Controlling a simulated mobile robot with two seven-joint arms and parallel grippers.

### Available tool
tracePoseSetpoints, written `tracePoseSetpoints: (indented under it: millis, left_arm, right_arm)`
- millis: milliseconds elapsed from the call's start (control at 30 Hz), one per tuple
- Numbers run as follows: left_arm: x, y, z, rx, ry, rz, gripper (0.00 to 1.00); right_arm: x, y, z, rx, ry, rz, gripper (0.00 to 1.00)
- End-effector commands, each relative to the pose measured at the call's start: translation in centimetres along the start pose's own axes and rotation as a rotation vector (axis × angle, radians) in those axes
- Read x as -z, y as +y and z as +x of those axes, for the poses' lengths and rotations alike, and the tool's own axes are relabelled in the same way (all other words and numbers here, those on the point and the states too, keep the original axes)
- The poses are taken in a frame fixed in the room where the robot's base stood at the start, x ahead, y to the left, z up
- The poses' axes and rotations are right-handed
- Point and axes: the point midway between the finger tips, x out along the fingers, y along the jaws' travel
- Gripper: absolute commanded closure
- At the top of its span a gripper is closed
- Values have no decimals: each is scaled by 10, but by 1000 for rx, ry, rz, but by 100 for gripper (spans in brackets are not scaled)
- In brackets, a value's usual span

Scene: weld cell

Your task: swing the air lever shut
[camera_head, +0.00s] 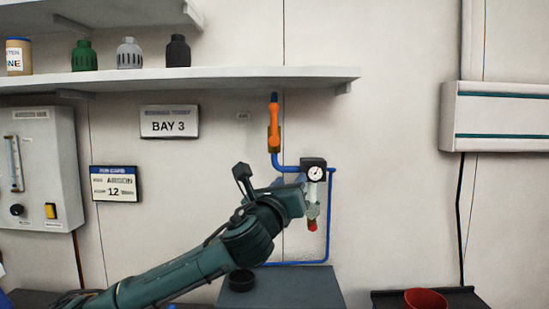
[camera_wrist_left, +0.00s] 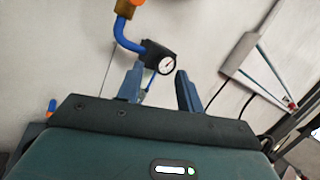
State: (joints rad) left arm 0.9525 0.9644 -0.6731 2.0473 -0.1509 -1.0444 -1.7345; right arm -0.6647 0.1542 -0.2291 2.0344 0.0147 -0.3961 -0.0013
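The air lever (camera_head: 274,112) is an orange handle on a brass valve, on the blue pipe that runs down the wall. It points straight up, in line with the pipe. In the left wrist view only a bit of its orange (camera_wrist_left: 138,2) shows at the top edge, above the brass body. My left gripper (camera_head: 298,186) is below and right of the lever, in front of the pipe by the gauge, apart from the lever. In the left wrist view its two fingers (camera_wrist_left: 158,78) stand apart with nothing between them. My right gripper is not in view.
A black pressure gauge (camera_head: 314,171) sits right of the pipe, with a red-tipped fitting (camera_head: 312,225) below it. A shelf (camera_head: 220,77) with several caps runs above. A dark bench top (camera_head: 300,287) and a red bowl (camera_head: 426,299) are below.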

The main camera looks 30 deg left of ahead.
Motion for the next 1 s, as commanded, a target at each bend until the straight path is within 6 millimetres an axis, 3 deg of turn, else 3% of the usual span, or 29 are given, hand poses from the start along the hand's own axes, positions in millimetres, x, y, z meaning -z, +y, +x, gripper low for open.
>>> tracePoseSetpoints:
  millis: [33,100,233,467,800,1000]
  left_arm:
    - [-32,7,1,-27,-62,84,63]
    - [-63,14,0,-65,-117,178,63]
    - [-95,23,-3,-113,-172,276,63]
    - [-109,27,17,-128,-183,301,63]
    - [-124,33,86,-127,-183,297,63]
    - [-127,35,114,-124,-183,298,63]
  right_arm:
    - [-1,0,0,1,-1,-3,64]
    - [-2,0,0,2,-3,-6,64]
    - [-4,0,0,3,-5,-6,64]
    - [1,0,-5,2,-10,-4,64]
    - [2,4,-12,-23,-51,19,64]
    - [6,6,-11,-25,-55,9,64]
